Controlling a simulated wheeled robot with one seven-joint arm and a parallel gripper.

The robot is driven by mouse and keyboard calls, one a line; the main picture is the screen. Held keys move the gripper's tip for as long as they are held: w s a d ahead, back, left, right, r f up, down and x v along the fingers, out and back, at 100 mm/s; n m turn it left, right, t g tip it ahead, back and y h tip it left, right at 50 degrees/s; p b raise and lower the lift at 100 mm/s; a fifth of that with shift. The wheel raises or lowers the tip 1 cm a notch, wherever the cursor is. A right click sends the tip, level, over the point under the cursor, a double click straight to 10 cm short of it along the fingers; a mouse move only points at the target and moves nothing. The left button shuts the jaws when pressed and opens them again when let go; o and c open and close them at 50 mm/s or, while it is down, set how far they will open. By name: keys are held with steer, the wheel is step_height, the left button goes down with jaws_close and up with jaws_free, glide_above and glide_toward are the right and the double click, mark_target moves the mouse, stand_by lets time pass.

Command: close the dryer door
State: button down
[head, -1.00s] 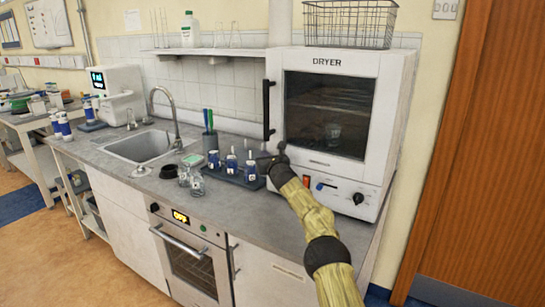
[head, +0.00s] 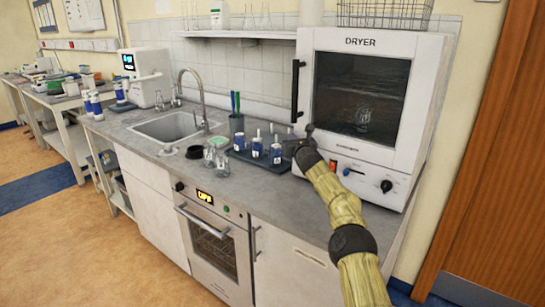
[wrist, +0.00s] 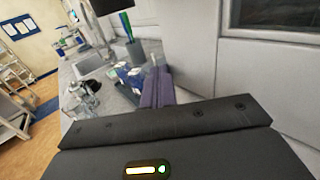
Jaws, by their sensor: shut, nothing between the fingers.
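The white dryer (head: 425,50) stands on the right end of the counter in the head view. Its door (head: 404,145), with a dark window and a black upright handle (head: 296,90) at its left edge, looks flush with the front. I cannot tell whether it is fully latched. My gripper (head: 290,150) is shut and empty, just in front of the dryer's lower left corner, below the handle. In the wrist view, its fingers (wrist: 157,88) point toward the counter items, with the dryer front (wrist: 262,60) to the right.
A dark tray (head: 262,160) with several blue-labelled bottles lies left of my gripper. Glass flasks (head: 216,158), a pen cup (head: 237,124) and a sink (head: 175,127) are farther left. An oven (head: 214,250) is under the counter. A wooden door (head: 495,150) is at the right.

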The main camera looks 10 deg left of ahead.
steer(key=s+a+b, duration=0.7)
steer(key=s+b, duration=0.4)
steer(key=b, duration=0.8)
steer(key=shift+s, duration=0.3)
